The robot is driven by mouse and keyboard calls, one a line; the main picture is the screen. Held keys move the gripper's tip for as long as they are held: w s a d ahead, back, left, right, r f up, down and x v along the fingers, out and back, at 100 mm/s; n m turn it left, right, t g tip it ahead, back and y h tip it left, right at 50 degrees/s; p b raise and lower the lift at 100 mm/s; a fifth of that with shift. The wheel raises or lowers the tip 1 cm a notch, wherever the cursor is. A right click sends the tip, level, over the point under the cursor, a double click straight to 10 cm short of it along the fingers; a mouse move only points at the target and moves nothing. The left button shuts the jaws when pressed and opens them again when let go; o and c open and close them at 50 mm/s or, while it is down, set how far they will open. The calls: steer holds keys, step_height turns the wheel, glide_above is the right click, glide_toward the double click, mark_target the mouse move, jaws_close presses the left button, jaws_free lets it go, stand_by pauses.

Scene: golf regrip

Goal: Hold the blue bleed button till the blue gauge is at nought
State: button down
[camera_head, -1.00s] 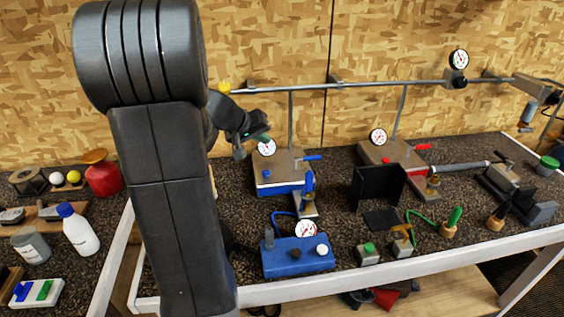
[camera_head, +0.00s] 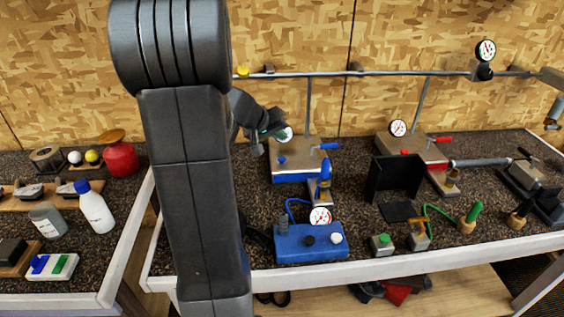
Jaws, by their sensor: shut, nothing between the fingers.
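A blue-based station (camera_head: 297,175) with a steel top stands on the speckled bench, with a blue lever (camera_head: 328,146) at its right. A small blue button (camera_head: 282,160) sits on its top at the left. Its round white gauge (camera_head: 287,134) is partly covered by my gripper, and its needle is too small to read. My gripper (camera_head: 266,137) is at the left of that gauge in the picture, above and apart from the blue button. It is shut with nothing visible in it.
A blue box (camera_head: 305,243) with its own gauge (camera_head: 320,216) and knobs stands in front. A red-lever station (camera_head: 412,150) and a black shield (camera_head: 394,179) are to the right. A rail (camera_head: 360,74) runs behind. My arm hides part of the left bench edge.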

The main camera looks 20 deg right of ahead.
steer(key=b, duration=0.3)
glide_above(279, 160)
step_height(279, 160, down, 4)
steer(key=shift+f, duration=0.1)
steer(key=shift+s+f+b, duration=0.1)
steer(key=shift+f+b, duration=0.35)
steer(key=shift+b, duration=0.05)
steer(key=shift+f+b, duration=0.2)
steer(key=shift+b, duration=0.1)
stand_by(1.2)
steer(key=shift+f+b, duration=0.25)
steer(key=shift+b, duration=0.25)
steer(key=shift+f+b, duration=0.45)
steer(key=shift+b, duration=0.25)
stand_by(0.6)
steer(key=shift+r, duration=0.1)
stand_by(1.8)
steer(key=shift+r+p, duration=0.5)
steer(key=shift+r, duration=0.35)
steer(key=shift+r+p, duration=1.45)
steer(key=shift+r, duration=1.05)
